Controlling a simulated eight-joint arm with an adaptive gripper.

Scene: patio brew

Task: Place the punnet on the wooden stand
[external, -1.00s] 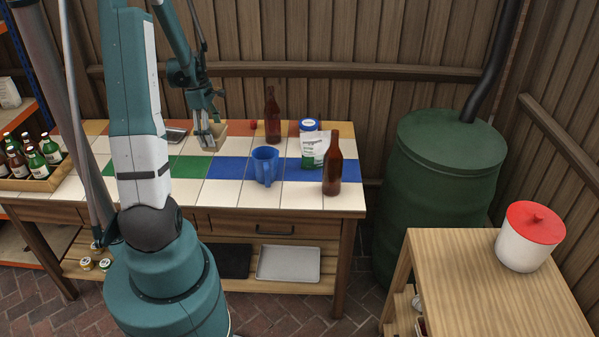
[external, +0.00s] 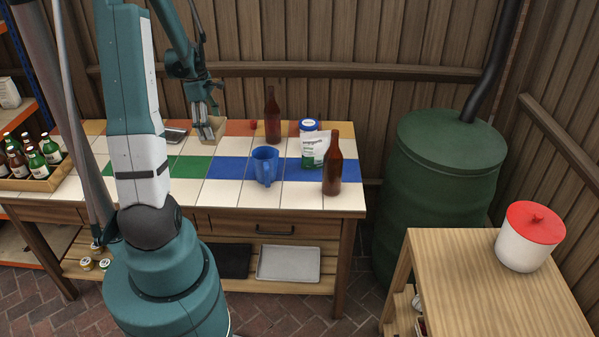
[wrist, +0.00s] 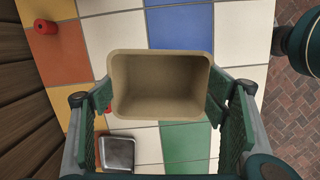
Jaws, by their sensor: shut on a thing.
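The punnet (wrist: 160,88) is a tan, open-topped box, empty inside, seen from above in the wrist view. My gripper (wrist: 160,98) has its green fingers on either side of it, pressed against its two end walls. In the external view the punnet (external: 217,128) is small and partly hidden by my gripper (external: 207,130), over the back of the tiled bench. The gap beneath it is hard to judge. A light wooden stand-like table (external: 480,290) stands at the lower right; no other wooden stand is clear.
A white pot with a red lid (external: 525,237) stands on that table. The tiled bench (external: 235,193) holds a blue mug (external: 265,166), two brown bottles (external: 332,172), a white pouch (external: 314,148) and a metal tray (wrist: 117,152). A green barrel (external: 435,190) stands between bench and table.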

